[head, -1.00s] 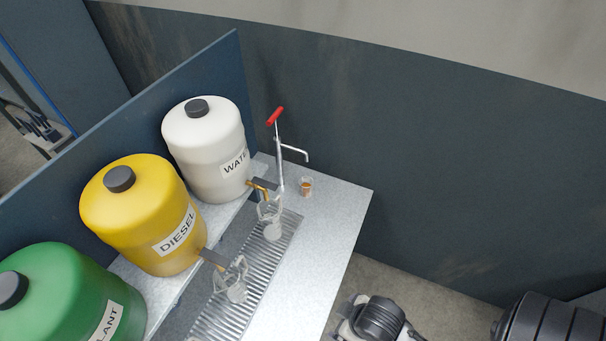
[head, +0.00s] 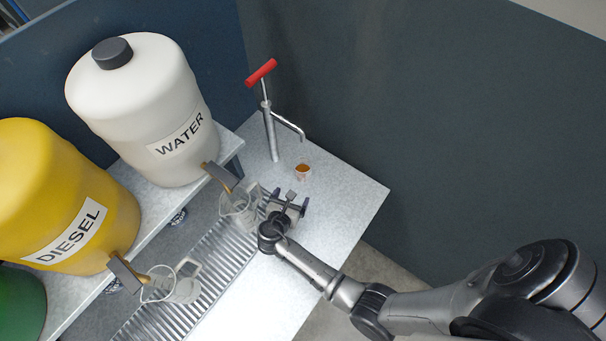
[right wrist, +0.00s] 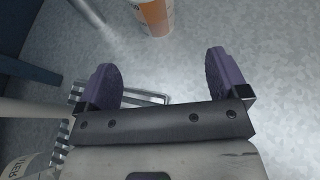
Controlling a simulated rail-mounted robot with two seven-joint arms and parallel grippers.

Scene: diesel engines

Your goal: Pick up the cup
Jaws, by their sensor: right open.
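A small clear cup (head: 303,173) with orange-brown contents stands upright on the grey counter, near the spout of the red-handled pump. In the right wrist view the cup (right wrist: 153,16) is at the top edge, partly cut off, ahead of the fingers. My right gripper (head: 290,199) is just in front of the cup, apart from it. In the right wrist view my right gripper (right wrist: 167,76) is open, with nothing between its two purple finger pads. My left gripper is not in view.
The metal pump (head: 270,130) stands behind the cup. Clear jugs (head: 236,210) (head: 178,288) sit on the drain grate (head: 205,268) beneath the taps of the white water tank (head: 140,110) and yellow diesel tank (head: 62,200). The counter (head: 345,195) right of the cup is clear.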

